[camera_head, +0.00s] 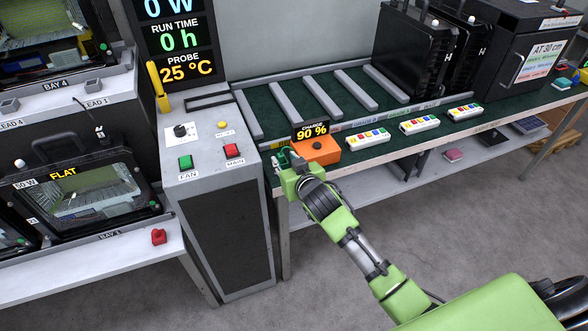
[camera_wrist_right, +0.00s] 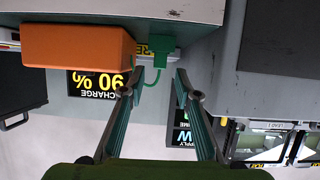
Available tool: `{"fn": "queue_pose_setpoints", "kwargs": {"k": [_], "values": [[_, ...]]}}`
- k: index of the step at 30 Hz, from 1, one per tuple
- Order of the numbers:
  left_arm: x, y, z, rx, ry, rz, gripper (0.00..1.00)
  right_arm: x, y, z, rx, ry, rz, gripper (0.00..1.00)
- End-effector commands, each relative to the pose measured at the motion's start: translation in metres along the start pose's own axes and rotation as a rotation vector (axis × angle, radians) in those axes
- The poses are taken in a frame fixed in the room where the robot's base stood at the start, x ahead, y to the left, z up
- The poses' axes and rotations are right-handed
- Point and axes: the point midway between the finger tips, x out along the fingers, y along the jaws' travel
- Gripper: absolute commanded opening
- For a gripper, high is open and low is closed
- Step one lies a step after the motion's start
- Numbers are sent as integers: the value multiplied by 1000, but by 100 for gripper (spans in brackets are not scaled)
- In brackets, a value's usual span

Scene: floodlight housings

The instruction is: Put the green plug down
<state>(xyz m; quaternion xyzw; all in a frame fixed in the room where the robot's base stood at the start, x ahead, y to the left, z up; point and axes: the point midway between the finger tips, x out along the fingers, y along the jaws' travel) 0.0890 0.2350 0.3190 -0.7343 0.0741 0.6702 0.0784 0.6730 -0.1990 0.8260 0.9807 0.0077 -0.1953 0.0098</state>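The green plug (camera_wrist_right: 162,42) with its thin green cord shows in the right wrist view, which looks upside down. It sits at the bench surface, beside the orange box (camera_wrist_right: 78,47) and over a yellow label partly hidden by it. My right gripper (camera_wrist_right: 157,76) is open. Its two fingers are spread on either side of the cord, with the plug just beyond the fingertips and no finger seen touching it. In the head view my right gripper (camera_head: 284,163) is at the bench's front left corner, left of the orange box (camera_head: 316,150). My left gripper is not in view.
The orange box carries a "CHARGE 90 %" display (camera_head: 311,131). A grey control cabinet (camera_head: 213,150) with fan and main buttons stands close on the left. Coloured-button strips (camera_head: 368,137) line the bench's front edge. Black housings (camera_head: 413,50) stand behind. A red plug (camera_head: 158,237) lies on the left shelf.

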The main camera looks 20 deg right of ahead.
Motion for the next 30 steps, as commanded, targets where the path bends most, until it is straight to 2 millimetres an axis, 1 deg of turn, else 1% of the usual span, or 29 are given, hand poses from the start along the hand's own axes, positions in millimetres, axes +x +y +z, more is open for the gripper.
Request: {"fn": "queue_pose_setpoints", "kwargs": {"k": [1, 9, 15, 21, 28, 30], "values": [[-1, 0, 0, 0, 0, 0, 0, -9, 0, 0, 0, 1, -1, 30], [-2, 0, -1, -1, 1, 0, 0, -59, 0, 0, 0, 0, 0, 30], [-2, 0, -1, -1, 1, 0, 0, -87, 0, 0, 0, 0, 1, 30], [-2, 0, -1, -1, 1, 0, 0, -98, 1, 0, -1, 0, 1, 30], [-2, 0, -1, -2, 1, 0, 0, -99, 1, 0, -1, -1, 2, 30], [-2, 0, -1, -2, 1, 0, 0, -96, 1, 7, -3, -13, 2, 30]]}}
